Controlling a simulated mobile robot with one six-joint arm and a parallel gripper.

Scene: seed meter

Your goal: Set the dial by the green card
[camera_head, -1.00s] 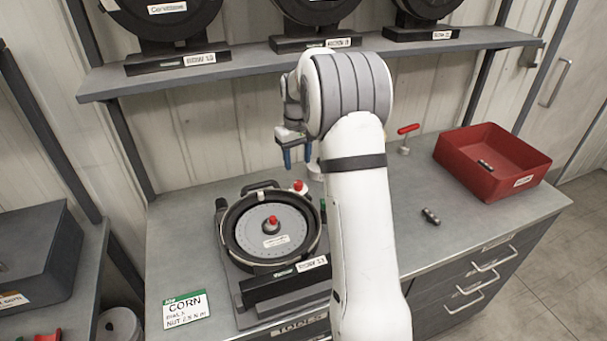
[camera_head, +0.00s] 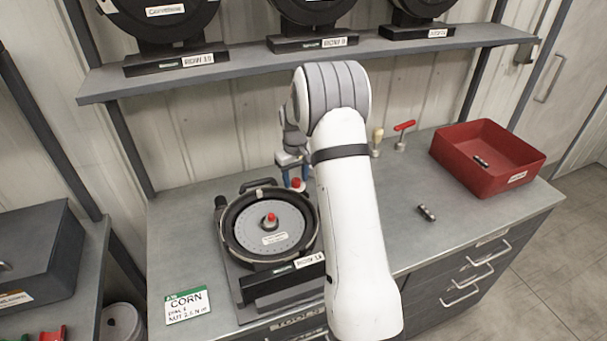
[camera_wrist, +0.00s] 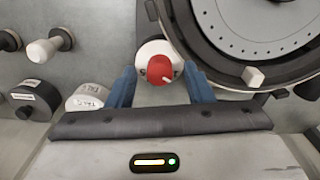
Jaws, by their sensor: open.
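The seed meter (camera_head: 228,243) is a round black housing with a grey perforated disc on the bench. The dial (camera_head: 296,184), a red knob on a white base, stands at its back right. In the wrist view the dial (camera_wrist: 159,69) has a white pointer mark toward the lower right. My gripper (camera_head: 294,178) is open, pointing down at the dial. In the wrist view the blue fingers of my gripper (camera_wrist: 160,88) lie either side of the dial; I cannot tell whether they touch it. The green-topped card (camera_head: 187,305) lies front left and reads CORN, with smaller lines below.
A red bin (camera_head: 463,176) stands at the right, with a small dark cylinder (camera_head: 427,213) on the bench before it. A red T-handle tool (camera_head: 402,132) and a pale-handled tool (camera_head: 376,140) stand behind my arm. A shelf (camera_head: 220,67) with more meters hangs above.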

